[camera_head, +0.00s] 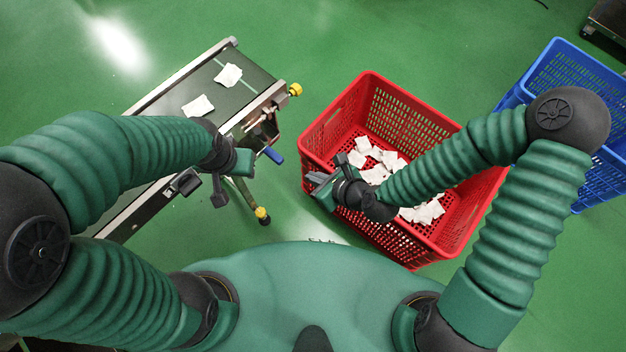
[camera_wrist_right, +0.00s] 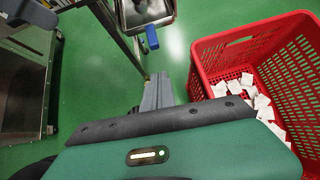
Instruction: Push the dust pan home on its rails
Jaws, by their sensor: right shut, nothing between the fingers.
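The dust pan appears to be the grey metal tray (camera_wrist_right: 147,10) with a blue handle (camera_wrist_right: 151,38) at the top of the right wrist view. In the head view a blue handle (camera_head: 274,155) sticks out below the conveyor's near end; the pan's body and rails are mostly hidden there. My right gripper (camera_head: 318,184) is shut and empty over the left rim of the red crate, to the right of and below the handle, apart from it. Its fingers also show in the right wrist view (camera_wrist_right: 158,92). My left gripper (camera_head: 236,168) hangs over the conveyor's near side; its fingers are unclear.
A conveyor (camera_head: 165,97) carries white teabags (camera_head: 228,75). A red crate (camera_head: 342,106) holds several teabags. A blue crate (camera_head: 556,62) stands behind it at right. A metal cabinet (camera_wrist_right: 24,95) shows in the right wrist view. Green floor lies between conveyor and red crate.

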